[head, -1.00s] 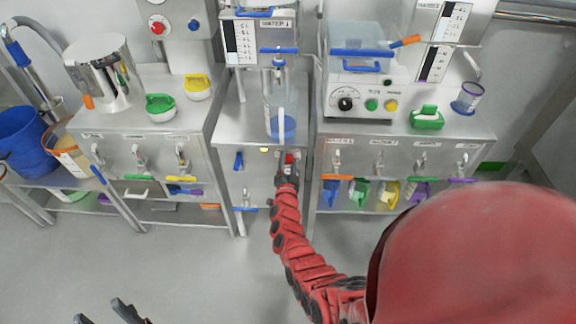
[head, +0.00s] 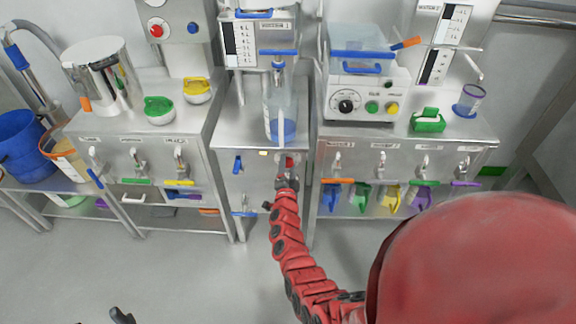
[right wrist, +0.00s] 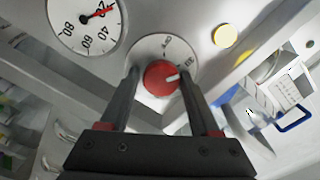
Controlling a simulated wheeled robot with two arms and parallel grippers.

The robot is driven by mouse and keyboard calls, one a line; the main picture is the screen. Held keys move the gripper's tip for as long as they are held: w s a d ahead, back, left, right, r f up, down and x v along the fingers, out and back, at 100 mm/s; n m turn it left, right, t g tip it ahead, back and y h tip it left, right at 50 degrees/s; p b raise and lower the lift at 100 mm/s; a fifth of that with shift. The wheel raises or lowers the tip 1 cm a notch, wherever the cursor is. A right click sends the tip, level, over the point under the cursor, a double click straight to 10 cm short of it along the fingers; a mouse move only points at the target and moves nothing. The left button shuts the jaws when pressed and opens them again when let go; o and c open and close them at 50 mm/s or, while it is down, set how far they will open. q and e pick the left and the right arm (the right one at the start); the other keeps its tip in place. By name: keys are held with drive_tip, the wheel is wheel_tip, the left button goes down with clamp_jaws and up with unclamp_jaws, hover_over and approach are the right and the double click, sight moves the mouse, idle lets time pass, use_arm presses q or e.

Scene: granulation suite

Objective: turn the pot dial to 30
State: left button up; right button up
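The pot dial is a red knob (right wrist: 160,78) with a white pointer mark, on a pale round scale. In the right wrist view its mark points right and slightly up, near a number that looks like 30. The knob also shows small in the head view (head: 289,161), on the front of the middle cabinet. My right gripper (right wrist: 161,72) is open, with one finger on each side of the knob; I cannot make out firm contact. My left gripper (head: 121,316) shows only as a fingertip at the bottom edge of the head view, low over the floor.
A round gauge (right wrist: 88,20) with a red needle sits beside the knob. A yellow button (right wrist: 224,36) is on the other side. A clear vessel (head: 280,108) stands on the cabinet above. The floor in front is clear.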

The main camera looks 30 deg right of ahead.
drive_tip(key=shift+o, duration=1.2)
drive_tip(key=shift+r, duration=0.1)
drive_tip(key=v, duration=1.7)
drive_tip(key=shift+s, duration=0.2)
drive_tip(key=shift+a, duration=0.15)
